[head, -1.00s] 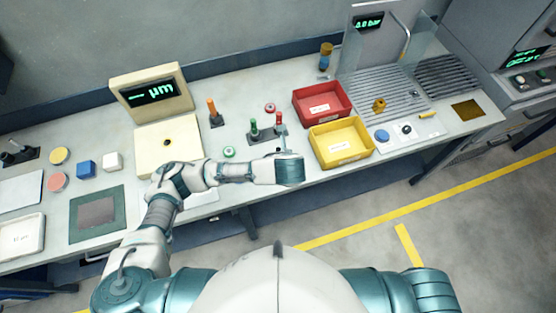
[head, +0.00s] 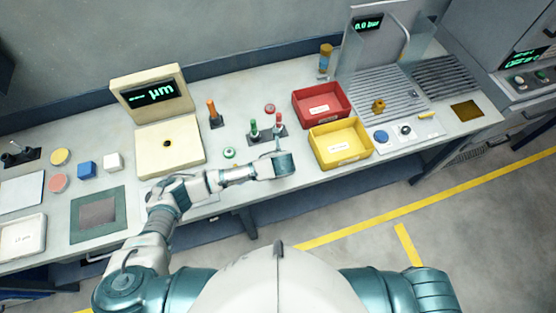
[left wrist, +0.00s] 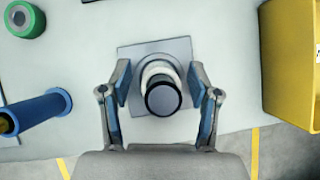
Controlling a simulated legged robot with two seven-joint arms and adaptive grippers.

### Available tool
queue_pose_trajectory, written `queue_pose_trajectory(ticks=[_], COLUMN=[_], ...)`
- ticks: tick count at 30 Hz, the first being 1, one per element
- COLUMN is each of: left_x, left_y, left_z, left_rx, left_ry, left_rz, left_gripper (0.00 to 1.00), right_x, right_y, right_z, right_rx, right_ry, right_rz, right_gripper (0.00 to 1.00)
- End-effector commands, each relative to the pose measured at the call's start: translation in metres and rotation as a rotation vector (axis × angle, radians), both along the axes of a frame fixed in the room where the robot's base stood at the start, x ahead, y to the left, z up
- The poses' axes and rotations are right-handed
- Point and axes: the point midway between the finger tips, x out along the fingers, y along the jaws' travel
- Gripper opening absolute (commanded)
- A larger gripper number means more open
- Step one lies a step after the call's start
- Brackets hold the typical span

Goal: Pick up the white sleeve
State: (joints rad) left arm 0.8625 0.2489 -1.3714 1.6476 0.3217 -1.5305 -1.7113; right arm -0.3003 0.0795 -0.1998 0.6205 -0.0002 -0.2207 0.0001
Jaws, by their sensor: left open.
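The white sleeve (left wrist: 154,68) stands upright on a square grey plate (left wrist: 182,50) in the left wrist view. I see it nearly end on, with a dark round top in front of its pale ring. My left gripper (left wrist: 160,92) is open, with one finger on each side of the sleeve and a gap visible on both sides. In the head view my left gripper (head: 279,150) is at the bench's front part, left of the yellow bin, and hides most of the sleeve. My right gripper is out of view.
The yellow bin (head: 340,157) stands close to the right, with the red bin (head: 322,113) behind it. In the left wrist view a blue cylinder (left wrist: 42,112) and a green ring (left wrist: 25,18) lie to the left. The bench's front edge is close.

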Motion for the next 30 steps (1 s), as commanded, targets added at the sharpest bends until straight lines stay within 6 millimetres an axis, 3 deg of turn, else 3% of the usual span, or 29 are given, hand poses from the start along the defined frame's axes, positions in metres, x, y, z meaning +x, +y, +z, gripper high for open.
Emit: queue_pose_trajectory(ticks=[6, 13, 24, 30], left_x=[0.000, 0.000, 0.000, 0.001], left_y=[-0.001, -0.001, -0.001, -0.001], left_z=[0.000, 0.000, 0.002, 0.014], left_rx=[-0.001, -0.001, -0.001, -0.003], left_ry=[0.000, 0.000, -0.001, -0.002], left_rz=[-0.001, -0.001, -0.001, -0.001], left_gripper=[0.59, 0.02, 0.00, 0.00], right_x=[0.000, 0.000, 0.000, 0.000], right_y=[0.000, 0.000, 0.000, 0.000], right_z=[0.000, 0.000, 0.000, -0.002], right_rx=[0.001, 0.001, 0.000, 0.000], right_ry=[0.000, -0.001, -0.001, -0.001], right_rz=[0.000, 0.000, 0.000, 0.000], right_gripper=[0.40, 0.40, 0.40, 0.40])
